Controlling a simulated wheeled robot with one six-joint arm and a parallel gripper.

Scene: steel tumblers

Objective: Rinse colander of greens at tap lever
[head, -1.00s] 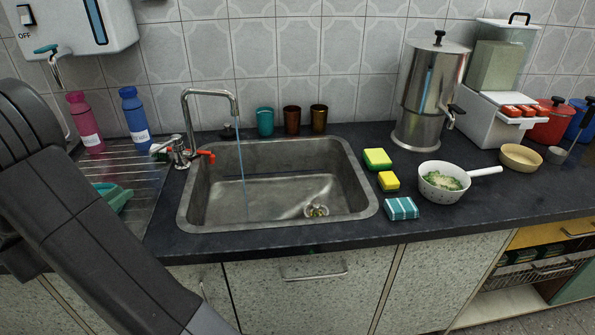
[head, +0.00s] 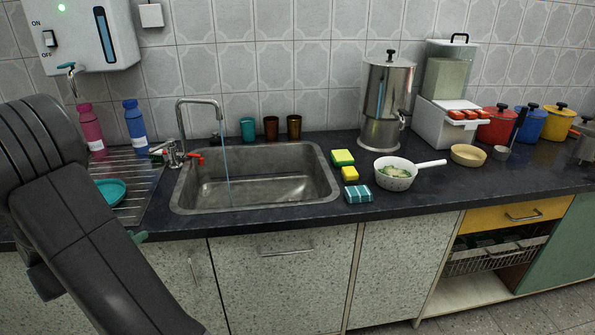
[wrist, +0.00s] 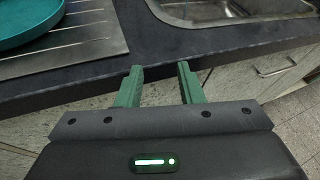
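The colander (head: 395,174) is a white speckled bowl with a long handle, holding greens (head: 397,171). It stands on the dark counter right of the sink (head: 255,180). The tap (head: 199,103) has a red lever (head: 195,156), and a thin stream of water falls from its spout into the sink. In the wrist view my gripper (wrist: 159,72) has two green fingers apart with nothing between them, at the counter's front edge near the drainboard. In the head view only a green fingertip shows beside my arm, far left of the colander.
Two yellow-green sponges (head: 343,158) and a striped blue cloth (head: 358,194) lie between sink and colander. A steel urn (head: 385,100) and tan bowl (head: 467,155) stand near it. A teal plate (wrist: 24,22) sits on the drainboard (wrist: 85,50). Tumblers (head: 271,128) line the back.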

